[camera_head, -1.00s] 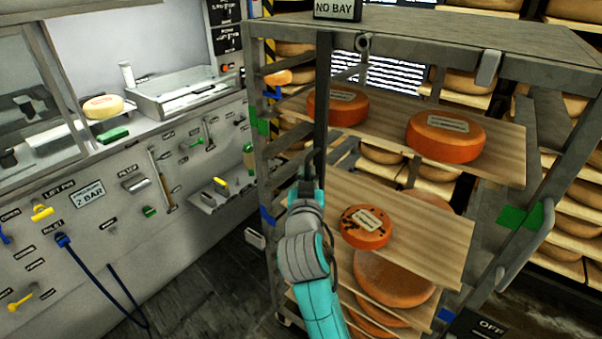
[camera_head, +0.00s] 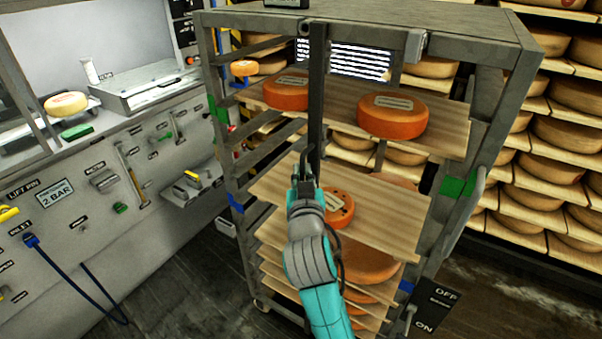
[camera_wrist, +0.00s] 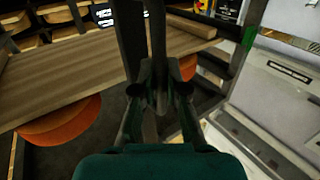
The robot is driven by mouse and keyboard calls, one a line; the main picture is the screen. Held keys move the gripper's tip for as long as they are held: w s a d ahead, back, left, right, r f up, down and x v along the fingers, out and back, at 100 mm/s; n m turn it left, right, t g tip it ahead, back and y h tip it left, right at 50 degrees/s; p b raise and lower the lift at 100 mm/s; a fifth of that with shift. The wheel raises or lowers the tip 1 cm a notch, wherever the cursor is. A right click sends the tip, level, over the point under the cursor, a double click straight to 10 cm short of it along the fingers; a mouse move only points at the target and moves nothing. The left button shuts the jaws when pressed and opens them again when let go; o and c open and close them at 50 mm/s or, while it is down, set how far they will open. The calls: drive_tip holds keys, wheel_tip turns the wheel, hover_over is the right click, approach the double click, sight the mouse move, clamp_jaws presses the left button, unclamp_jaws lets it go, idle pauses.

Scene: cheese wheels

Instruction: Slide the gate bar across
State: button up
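The gate bar (camera_head: 317,95) is a dark upright bar across the front of the wheeled cheese rack (camera_head: 470,28). It hangs from the rack's top edge, left of the middle of the opening. My gripper (camera_head: 303,170) is at the bar's lower part, in front of the shelves. In the wrist view my gripper (camera_wrist: 158,95) has its two dark fingers on either side of a dark upright piece of the bar (camera_wrist: 157,40), and looks shut on it. The finger contact is dark and hard to make out. A grey bracket (camera_head: 416,46) sits at the top right of the rack front.
Orange cheese wheels (camera_head: 392,116) lie on wooden boards (camera_head: 385,222) that stick out close to my gripper. A control panel (camera_head: 95,215) with levers and a blue hose stands at left. Shelves of cheese (camera_head: 560,135) fill the right. Dark floor shows between rack and panel.

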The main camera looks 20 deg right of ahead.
drive_tip(key=o, duration=0.4)
drive_tip(key=shift+s+d, duration=0.2)
drive_tip(key=shift+d, duration=0.05)
drive_tip(key=shift+a, duration=0.1)
drive_tip(key=v, duration=1.2)
